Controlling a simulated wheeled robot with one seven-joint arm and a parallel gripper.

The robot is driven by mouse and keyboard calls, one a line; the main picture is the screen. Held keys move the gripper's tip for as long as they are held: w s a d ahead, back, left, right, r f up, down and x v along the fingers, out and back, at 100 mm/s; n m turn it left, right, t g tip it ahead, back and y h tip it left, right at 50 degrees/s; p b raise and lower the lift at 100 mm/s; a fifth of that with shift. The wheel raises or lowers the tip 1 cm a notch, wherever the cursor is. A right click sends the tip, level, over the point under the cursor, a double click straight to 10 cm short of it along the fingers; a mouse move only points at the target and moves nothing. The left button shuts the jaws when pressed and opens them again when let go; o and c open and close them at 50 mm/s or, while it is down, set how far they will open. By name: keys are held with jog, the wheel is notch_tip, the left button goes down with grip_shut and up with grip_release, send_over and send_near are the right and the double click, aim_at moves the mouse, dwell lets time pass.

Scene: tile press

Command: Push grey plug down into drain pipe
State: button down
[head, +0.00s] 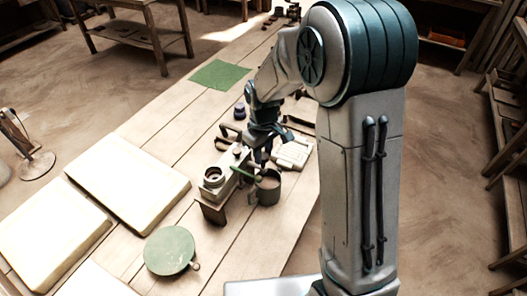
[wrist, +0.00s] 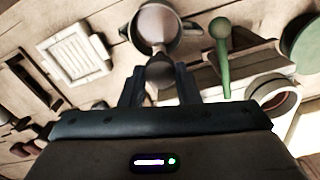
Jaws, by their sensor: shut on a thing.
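My gripper (head: 262,156) points down over the bench, beside a long block-shaped fixture (head: 227,182). In the wrist view its two fingers (wrist: 160,88) are closed on a small dark grey-brown rounded piece (wrist: 160,69). This piece may be the grey plug, but its lower part is hidden. An upright round collar with a dark opening (head: 213,177) stands at the fixture's near end; it also shows at the right of the wrist view (wrist: 272,92). It may be the drain pipe mouth, though I cannot be sure. The held piece is apart from this collar.
A pale ribbed tile mould (head: 292,153) lies to the right. A green round lid (head: 170,250) and large pale slabs (head: 130,188) lie on the near and left bench.

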aim_at(263, 156)
notch_tip(263, 156, down, 2)
jog(key=shift+f+b, duration=0.25)
jog(key=shift+b, duration=0.55)
jog(key=shift+s, duration=0.1)
jog(key=c, duration=1.1)
grip_release()
jog(key=shift+o, duration=0.2)
jog(key=shift+r, duration=0.15)
notch_tip(263, 156, up, 14)
jog(key=shift+f, duration=0.2)
